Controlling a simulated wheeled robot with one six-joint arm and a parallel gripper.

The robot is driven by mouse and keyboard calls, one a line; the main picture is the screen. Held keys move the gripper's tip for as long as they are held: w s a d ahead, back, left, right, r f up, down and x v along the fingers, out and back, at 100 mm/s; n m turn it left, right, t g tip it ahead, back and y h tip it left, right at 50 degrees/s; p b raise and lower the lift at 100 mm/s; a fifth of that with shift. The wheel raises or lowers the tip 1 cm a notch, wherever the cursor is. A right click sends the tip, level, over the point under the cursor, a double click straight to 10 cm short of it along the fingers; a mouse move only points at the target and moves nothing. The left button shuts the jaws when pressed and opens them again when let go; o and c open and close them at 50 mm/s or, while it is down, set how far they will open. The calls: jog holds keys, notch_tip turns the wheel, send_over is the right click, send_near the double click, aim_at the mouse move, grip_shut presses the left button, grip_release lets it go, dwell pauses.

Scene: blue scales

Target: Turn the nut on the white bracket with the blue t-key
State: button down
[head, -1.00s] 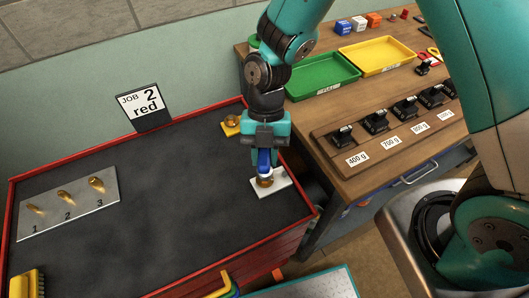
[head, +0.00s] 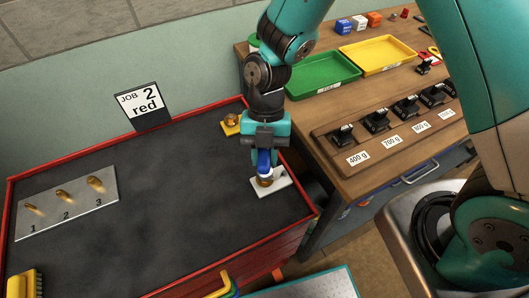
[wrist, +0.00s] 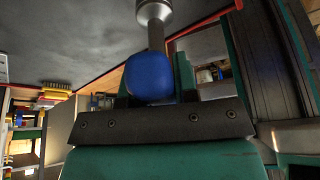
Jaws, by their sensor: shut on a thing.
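My gripper (head: 265,158) points down over the white bracket (head: 281,183) near the right edge of the dark bench top. It is shut on the blue t-key (head: 264,167), whose lower end is at the brass nut (head: 265,181) on the bracket. In the wrist view the blue handle of the t-key (wrist: 149,77) sits between the jaws, with its metal shaft and wider socket end beyond it. Whether the socket is fully seated on the nut cannot be told, as the socket hides that part.
A yellow bracket (head: 231,130) with a brass part stands behind my gripper. A plate with three brass pieces (head: 70,219) lies at left. A "JOB 2 red" sign (head: 141,103) stands at the back. The wooden table (head: 335,110) at right holds trays and black weights. The bench's middle is clear.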

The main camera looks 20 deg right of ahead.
jog(key=shift+f+b, duration=0.65)
jog(key=shift+f, duration=0.25)
jog(key=shift+m+y, duration=0.4)
jog(key=shift+m, duration=0.5)
